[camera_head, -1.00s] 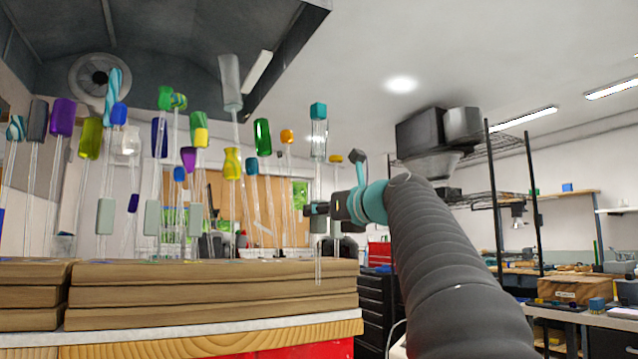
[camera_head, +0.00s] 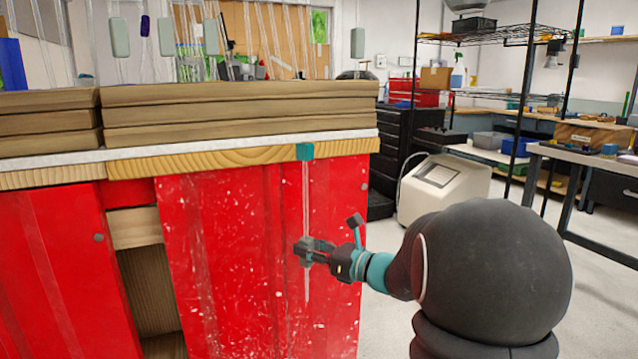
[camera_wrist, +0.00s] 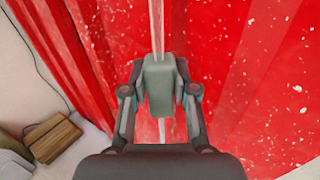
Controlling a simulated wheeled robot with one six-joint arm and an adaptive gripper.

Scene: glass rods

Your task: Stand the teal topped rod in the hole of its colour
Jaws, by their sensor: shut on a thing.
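The teal topped rod is a thin clear rod with a teal cube top (camera_head: 305,152). It stands upright in front of a red cabinet, its top near the wooden edge and its lower tip hanging free. My gripper (camera_head: 306,250) is shut on the rod below its top, well under the stacked boards (camera_head: 240,112). In the wrist view, a grey-green grip block (camera_wrist: 158,85) on the rod sits between my fingers. The boards show edge-on, so their holes, including any teal one, are hidden.
Other clear rods with grey-green blocks (camera_head: 210,36) stand above the boards; their tops are out of frame. The red cabinet (camera_head: 235,260) is close behind the held rod. A white box-shaped machine (camera_head: 440,187) and shelving stand at right. Open floor shows right of the cabinet.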

